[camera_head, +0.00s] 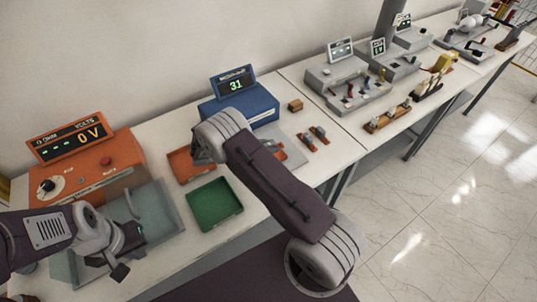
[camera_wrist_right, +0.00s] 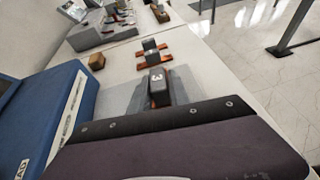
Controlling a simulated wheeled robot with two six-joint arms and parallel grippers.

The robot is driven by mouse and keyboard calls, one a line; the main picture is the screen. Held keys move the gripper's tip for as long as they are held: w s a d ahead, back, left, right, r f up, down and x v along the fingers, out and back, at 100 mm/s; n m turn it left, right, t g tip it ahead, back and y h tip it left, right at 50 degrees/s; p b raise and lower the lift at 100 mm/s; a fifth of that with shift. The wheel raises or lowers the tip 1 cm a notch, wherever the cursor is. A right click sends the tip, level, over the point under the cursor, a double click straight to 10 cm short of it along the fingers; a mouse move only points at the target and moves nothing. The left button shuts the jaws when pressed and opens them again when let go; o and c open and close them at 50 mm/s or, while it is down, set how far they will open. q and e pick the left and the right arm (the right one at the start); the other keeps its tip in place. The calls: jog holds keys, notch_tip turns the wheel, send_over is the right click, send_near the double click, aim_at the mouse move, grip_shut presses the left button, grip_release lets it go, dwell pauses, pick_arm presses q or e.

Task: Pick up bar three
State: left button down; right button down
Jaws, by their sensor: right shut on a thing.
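Bar three, a dark block marked "3" (camera_wrist_right: 158,86), shows in the right wrist view just beyond the dark edge of my right gripper (camera_wrist_right: 158,112). My right gripper is shut on it; the fingers and the lower part of the bar are mostly hidden. My left gripper (camera_head: 122,252) is open and empty above the grey tray.
A blue meter (camera_head: 252,104) reading 31 stands behind my right arm. An orange voltmeter (camera_head: 90,165) reading 0 V is at the left. A green tray (camera_head: 214,204) and an orange tray (camera_head: 183,166) lie between. A wooden block (camera_head: 295,105) sits near the blue meter. The table's front edge is close.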

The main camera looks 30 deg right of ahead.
jog(key=s+d+r+b, duration=0.1)
jog(key=s+d+r, duration=0.5)
jog(key=d, duration=0.3)
jog(key=shift+d+r, duration=0.25)
jog(key=shift+d, duration=0.15)
